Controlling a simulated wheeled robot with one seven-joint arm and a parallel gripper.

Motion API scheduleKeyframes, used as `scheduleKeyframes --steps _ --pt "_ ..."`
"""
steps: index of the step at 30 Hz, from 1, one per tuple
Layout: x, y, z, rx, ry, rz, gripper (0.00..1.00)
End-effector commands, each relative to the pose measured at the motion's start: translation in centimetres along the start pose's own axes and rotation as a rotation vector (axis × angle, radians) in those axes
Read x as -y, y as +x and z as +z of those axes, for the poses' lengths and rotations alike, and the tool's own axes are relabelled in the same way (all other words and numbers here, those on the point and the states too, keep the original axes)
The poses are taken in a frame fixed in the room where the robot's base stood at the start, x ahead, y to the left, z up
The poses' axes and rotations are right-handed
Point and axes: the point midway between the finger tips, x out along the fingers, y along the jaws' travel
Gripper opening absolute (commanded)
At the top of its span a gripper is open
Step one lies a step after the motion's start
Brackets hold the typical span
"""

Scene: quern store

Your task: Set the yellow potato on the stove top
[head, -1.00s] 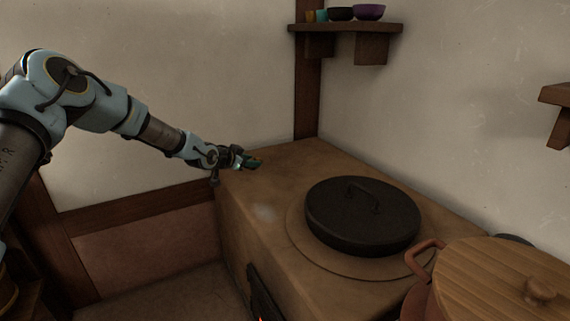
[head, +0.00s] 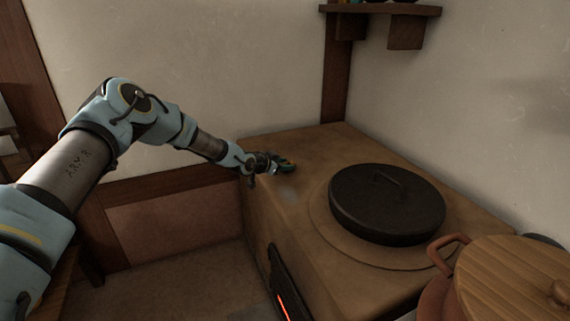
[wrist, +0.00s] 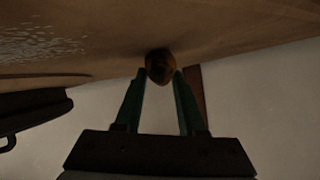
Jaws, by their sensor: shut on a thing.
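The yellow potato (wrist: 160,66) shows brownish and dim in the wrist view, between the two green fingers of my gripper (head: 287,165). My gripper is shut on it. In the head view the potato is hidden or too small to make out. My gripper is low over the back left part of the brown stove top (head: 310,147), left of the black lid. In the wrist view the stove top (wrist: 230,25) lies close beyond the potato, with a dark shadow near it. I cannot tell whether the potato touches the surface.
A black lidded pan (head: 387,205) covers the middle of the stove. A pot with a wooden lid (head: 510,275) stands at front right. A glowing fire opening (head: 283,303) is in the stove's front. The back of the stove top is clear. A wall shelf (head: 385,12) hangs above.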

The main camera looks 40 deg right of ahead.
Motion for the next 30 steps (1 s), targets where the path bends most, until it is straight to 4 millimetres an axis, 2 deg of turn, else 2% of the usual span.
scheduleKeyframes --steps 7,8,15,25,30 --pt "0.0 0.1 0.1 0.000 0.001 0.000 0.00" --pt "0.0 0.1 0.1 0.000 0.000 0.000 0.41" --pt "0.0 0.0 0.0 0.000 0.000 0.000 0.68" --pt "0.1 -0.1 -0.2 0.000 0.000 0.000 0.70" --pt "0.1 -1.8 -0.2 -0.001 0.002 0.001 0.70"
